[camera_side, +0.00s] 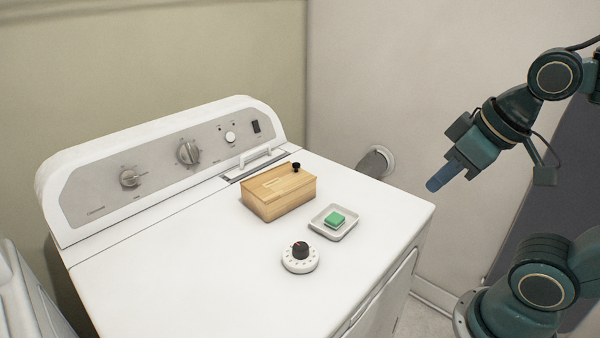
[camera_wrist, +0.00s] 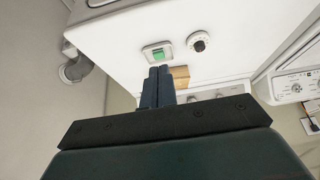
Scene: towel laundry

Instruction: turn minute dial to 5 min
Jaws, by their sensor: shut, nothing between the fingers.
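The minute dial (camera_side: 300,256) is a small round white base with marks around its rim and a black knob on top. It sits on the white machine top near the front edge, and it also shows in the wrist view (camera_wrist: 199,42). The knob's setting is too small to read. My gripper (camera_side: 435,184) is shut and empty, in the air to the right of the machine, well apart from the dial. In the wrist view my gripper's fingers (camera_wrist: 158,72) are together and cover part of the wooden box.
A wooden box (camera_side: 278,193) with a black knob stands behind the dial. The control panel (camera_side: 160,165) rises at the back. The machine top (camera_side: 180,270) left of the dial is clear.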

